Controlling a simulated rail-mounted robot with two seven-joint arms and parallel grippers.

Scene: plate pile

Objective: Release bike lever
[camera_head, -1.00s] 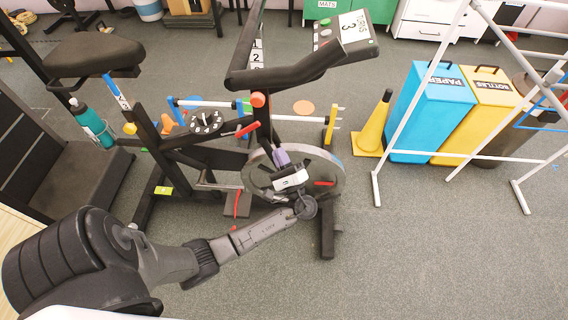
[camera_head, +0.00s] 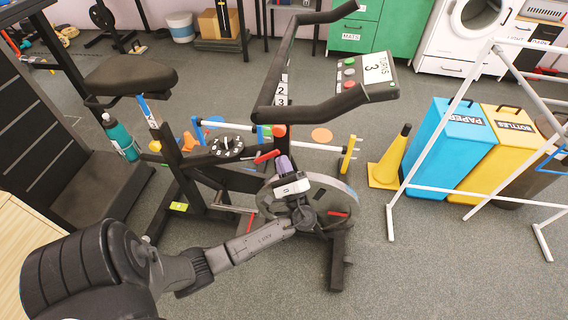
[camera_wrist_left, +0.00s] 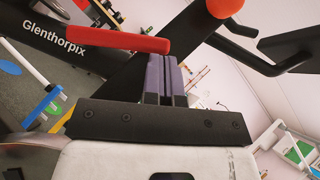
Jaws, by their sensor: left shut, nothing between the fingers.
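The black exercise bike (camera_head: 180,165) stands mid-picture in the head view. Its short red lever (camera_head: 266,156) sticks out at the frame near the flywheel (camera_head: 338,190). In the wrist view the red lever (camera_wrist_left: 115,38) lies across the upper left, its right end close to my fingertips. My left gripper (camera_head: 284,164) has purple fingers, shut and empty, just right of the lever and slightly lower in the head view. The fingers also show in the wrist view (camera_wrist_left: 166,72). I cannot tell whether they touch the lever. My right gripper is out of view.
The handlebar (camera_head: 300,98) and console (camera_head: 362,80) are above. A yellow cone (camera_head: 391,160) and a white rack (camera_head: 425,150) stand to the right.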

